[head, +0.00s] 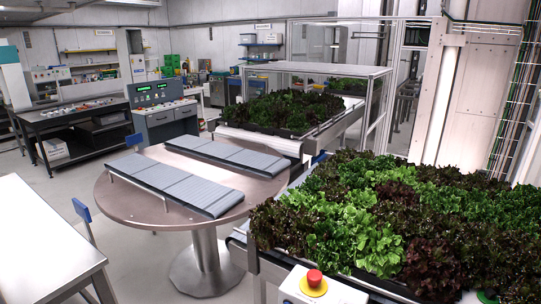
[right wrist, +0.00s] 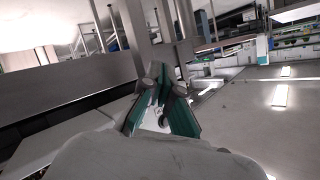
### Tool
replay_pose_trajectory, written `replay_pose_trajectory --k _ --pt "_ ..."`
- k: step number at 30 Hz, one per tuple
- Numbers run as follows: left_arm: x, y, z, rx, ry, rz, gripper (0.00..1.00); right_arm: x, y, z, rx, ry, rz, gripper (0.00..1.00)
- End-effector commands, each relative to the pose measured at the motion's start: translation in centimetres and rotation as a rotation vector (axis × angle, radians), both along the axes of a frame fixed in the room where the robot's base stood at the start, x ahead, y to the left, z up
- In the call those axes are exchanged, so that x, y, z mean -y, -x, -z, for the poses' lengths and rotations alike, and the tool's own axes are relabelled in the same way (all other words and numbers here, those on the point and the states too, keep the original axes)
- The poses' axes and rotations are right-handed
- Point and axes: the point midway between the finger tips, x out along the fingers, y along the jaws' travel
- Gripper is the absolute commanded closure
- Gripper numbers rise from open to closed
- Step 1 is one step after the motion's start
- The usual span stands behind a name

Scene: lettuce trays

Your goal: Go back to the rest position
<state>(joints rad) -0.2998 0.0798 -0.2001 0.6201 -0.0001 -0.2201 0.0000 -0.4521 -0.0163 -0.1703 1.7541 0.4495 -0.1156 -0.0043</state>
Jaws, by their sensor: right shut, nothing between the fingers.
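My right gripper (right wrist: 165,90) shows in the right wrist view. Its grey and teal fingers come together, and nothing is held between them. The gripper is tilted in that picture, with a dark flat surface and a grey post beyond it. Neither gripper shows in the head view, and my left gripper is in no view. Red and green lettuce (head: 385,215) fills the near right of the head view, its tray mostly hidden under leaves. A second lettuce tray (head: 310,132) sits farther back on a conveyor.
A round table (head: 150,210) with two grey conveyor strips (head: 180,180) stands at centre. A white table (head: 40,245) is at the near left. A red emergency button (head: 314,278) is at the bottom. Open floor (head: 150,265) lies between the white and round tables.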

Motion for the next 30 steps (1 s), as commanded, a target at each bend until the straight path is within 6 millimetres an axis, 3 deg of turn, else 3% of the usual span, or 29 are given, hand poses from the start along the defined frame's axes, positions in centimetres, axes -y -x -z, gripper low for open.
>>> replay_pose_trajectory --k 1,6,11,15,18,22,26,30 --pt "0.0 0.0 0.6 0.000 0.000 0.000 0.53 0.0 1.1 4.3 -0.070 0.044 -0.023 1.00" --pt "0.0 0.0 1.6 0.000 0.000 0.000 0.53 0.9 6.4 16.3 -0.294 0.194 -0.110 1.00" --pt "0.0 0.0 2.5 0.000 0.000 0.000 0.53 3.2 13.5 26.1 -0.511 0.334 -0.203 1.00" --pt "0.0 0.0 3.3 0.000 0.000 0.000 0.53 6.0 21.0 33.0 -0.700 0.447 -0.292 1.00" --pt "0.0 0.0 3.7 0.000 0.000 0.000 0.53 8.2 26.0 36.2 -0.817 0.516 -0.351 1.00" --pt "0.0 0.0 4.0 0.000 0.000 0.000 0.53 10.3 30.8 38.4 -0.925 0.574 -0.408 1.00" --pt "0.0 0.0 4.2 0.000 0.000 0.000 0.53 11.4 33.2 39.2 -0.978 0.600 -0.436 1.00" --pt "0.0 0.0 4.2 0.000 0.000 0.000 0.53 11.5 33.5 39.2 -0.984 0.604 -0.440 1.00"
